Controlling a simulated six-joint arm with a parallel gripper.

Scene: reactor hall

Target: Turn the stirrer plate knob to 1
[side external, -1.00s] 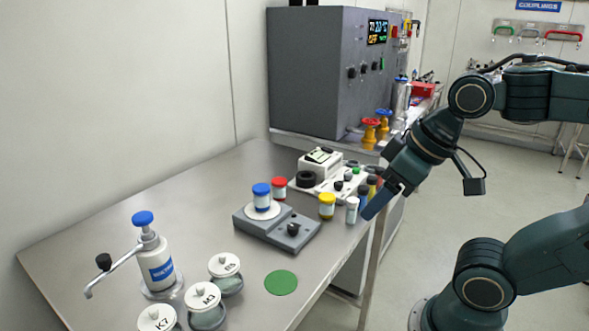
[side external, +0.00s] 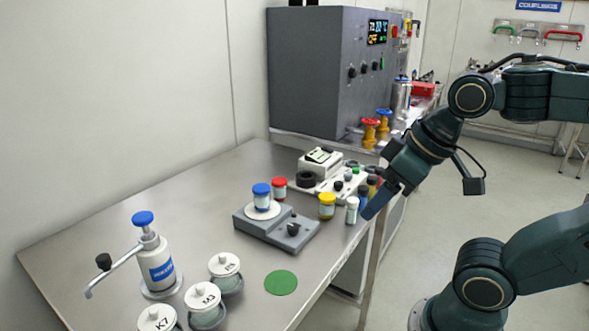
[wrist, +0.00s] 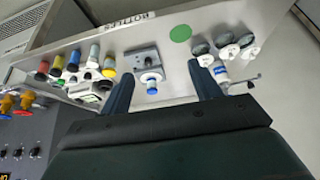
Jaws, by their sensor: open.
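The grey stirrer plate (side external: 262,234) lies on the steel table, with a black knob (side external: 293,229) on its front right part. A blue-capped jar (side external: 262,197) stands on the plate's white round top. In the wrist view the stirrer plate (wrist: 139,58) shows ahead, between the two fingers, with the jar on it. The number the knob points at is too small to read. My gripper (side external: 376,207) is at the table's right edge, to the right of the plate and apart from it. In the wrist view my gripper (wrist: 160,85) is open and empty.
Yellow-capped (side external: 327,206) and red-capped (side external: 279,188) jars and several small bottles stand between plate and gripper or behind. A pump bottle (side external: 158,262), lidded dishes (side external: 224,273) and a green disc (side external: 281,283) lie nearer. A grey cabinet (side external: 320,80) stands behind.

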